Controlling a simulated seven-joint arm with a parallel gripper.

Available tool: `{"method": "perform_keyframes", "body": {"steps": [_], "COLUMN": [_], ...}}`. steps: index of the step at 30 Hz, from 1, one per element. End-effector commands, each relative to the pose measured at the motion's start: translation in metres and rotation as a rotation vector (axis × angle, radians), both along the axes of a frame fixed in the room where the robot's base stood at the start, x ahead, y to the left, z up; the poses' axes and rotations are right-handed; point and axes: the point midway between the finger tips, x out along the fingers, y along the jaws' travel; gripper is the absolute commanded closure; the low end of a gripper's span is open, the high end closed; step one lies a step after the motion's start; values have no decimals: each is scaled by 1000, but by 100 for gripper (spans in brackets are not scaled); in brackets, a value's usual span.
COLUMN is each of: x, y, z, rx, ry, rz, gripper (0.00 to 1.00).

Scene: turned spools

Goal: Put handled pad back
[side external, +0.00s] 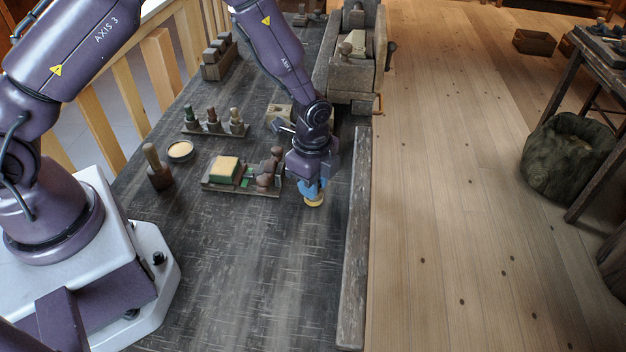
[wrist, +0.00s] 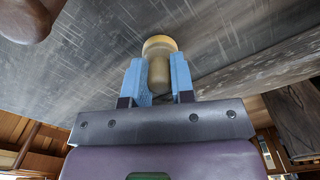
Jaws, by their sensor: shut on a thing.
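A small handled pad, pale yellow and round with a tan handle, is at my gripper (side external: 311,188). In the wrist view the handle stands between the two blue fingers of my gripper (wrist: 157,65), which are shut on it. The round pad end (wrist: 160,42) points away from the palm. In the side view the yellow pad end (side external: 314,201) shows below the fingers, close over the dark bench top; I cannot tell whether it touches. The handle is mostly hidden there.
A low tray (side external: 243,191) with a green and yellow block and brown turned pieces lies left of my gripper. A wooden rail (side external: 354,250) runs along the right edge. The front bench is clear.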

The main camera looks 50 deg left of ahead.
Motion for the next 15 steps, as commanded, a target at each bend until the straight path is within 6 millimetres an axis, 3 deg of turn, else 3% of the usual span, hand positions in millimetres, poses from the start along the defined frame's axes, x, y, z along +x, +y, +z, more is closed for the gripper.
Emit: {"method": "perform_keyframes", "body": {"steps": [1,3,4,15], "x": [0,0,0,1], "y": [0,0,0,0], "z": [0,0,0,8], "rx": [0,0,0,0], "ry": [0,0,0,-2], "rz": [1,0,0,0], "gripper": [70,54,51,51]}}
